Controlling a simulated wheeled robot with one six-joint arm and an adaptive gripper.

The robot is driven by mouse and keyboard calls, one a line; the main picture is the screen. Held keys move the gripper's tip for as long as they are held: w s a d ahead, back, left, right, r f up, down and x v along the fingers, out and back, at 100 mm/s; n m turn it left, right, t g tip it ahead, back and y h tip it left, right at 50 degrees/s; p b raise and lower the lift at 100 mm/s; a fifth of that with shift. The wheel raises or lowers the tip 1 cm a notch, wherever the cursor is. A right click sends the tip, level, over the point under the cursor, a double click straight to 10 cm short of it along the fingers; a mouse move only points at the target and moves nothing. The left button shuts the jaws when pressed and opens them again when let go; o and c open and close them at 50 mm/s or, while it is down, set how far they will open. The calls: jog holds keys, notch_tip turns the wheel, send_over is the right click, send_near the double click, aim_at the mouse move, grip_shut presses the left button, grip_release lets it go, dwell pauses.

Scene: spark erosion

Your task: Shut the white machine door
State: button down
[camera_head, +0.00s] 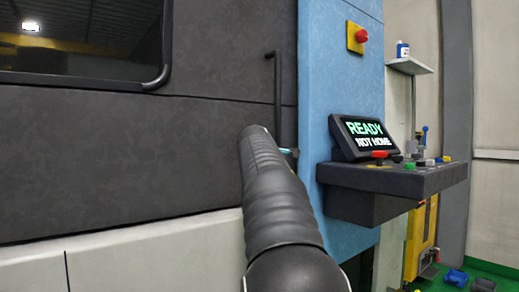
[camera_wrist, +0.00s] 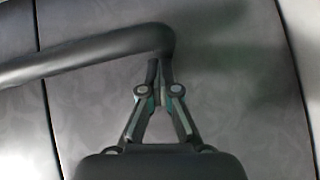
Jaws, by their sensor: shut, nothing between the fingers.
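The machine door (camera_head: 120,150) looks dark grey rather white, with a dark window at its upper left in the head view. A black bar handle (camera_head: 277,90) stands upright near its right edge. In the wrist view the handle (camera_wrist: 90,52) runs in from the left and bends at its end. My gripper (camera_wrist: 160,66) is shut and empty, its tips at the handle's bent end; I cannot tell whether they touch. In the head view my arm hides most of it, and only a teal bit of the gripper (camera_head: 290,152) shows right of the handle's lower end.
A blue panel (camera_head: 340,75) with a red button (camera_head: 361,36) stands right of the door. A control console (camera_head: 400,178) juts out there, its screen (camera_head: 363,138) reading "READY NOT HOME". A light panel (camera_head: 150,250) lies below the door.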

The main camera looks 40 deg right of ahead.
jog(key=shift+s+d+f, duration=0.15)
jog(key=shift+d+f, duration=0.1)
jog(key=shift+f, duration=0.05)
jog(key=v, duration=1.2)
jog(key=shift+a+r, duration=0.2)
jog(key=shift+a, duration=0.1)
